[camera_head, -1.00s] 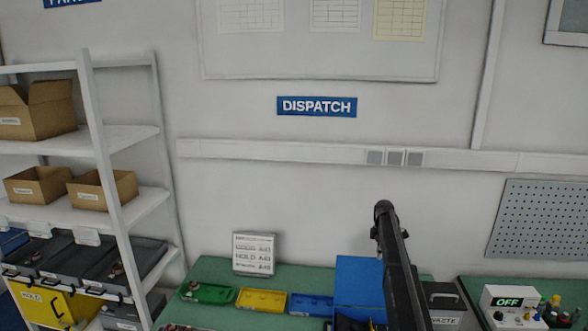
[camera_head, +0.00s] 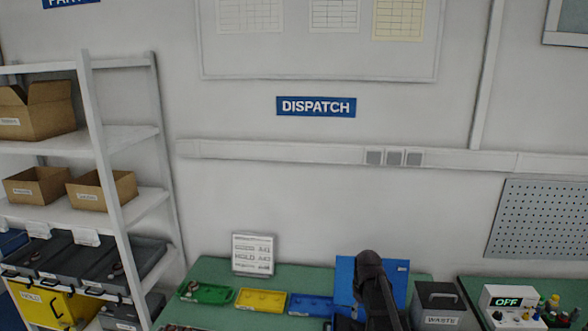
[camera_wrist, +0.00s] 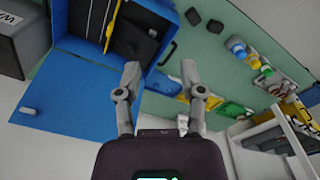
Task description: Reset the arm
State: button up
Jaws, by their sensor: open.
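My gripper (camera_wrist: 161,82) shows in the wrist view with its two fingers spread apart and nothing between them. Beyond the fingertips lie the blue case (camera_wrist: 58,93) and the green bench top (camera_wrist: 192,42). In the head view my dark arm stands in front of the blue case (camera_head: 345,272) and hides part of it; the gripper's fingers cannot be made out there.
Green (camera_head: 206,293), yellow (camera_head: 261,301) and blue (camera_head: 311,306) trays line the bench beside the case. A grey waste bin (camera_head: 440,299) stands to its right. White shelving (camera_head: 110,165) stands at left.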

jog(key=s+a+m, duration=0.3)
jog(key=s+m, duration=0.2)
jog(key=s, duration=0.8)
notch_tip(320, 180, down, 14)
jog(key=s+b, duration=0.2)
jog(key=b, duration=1.1)
jog(key=shift+s+a+r+b, duration=0.15)
jog(key=shift+s+b, duration=0.25)
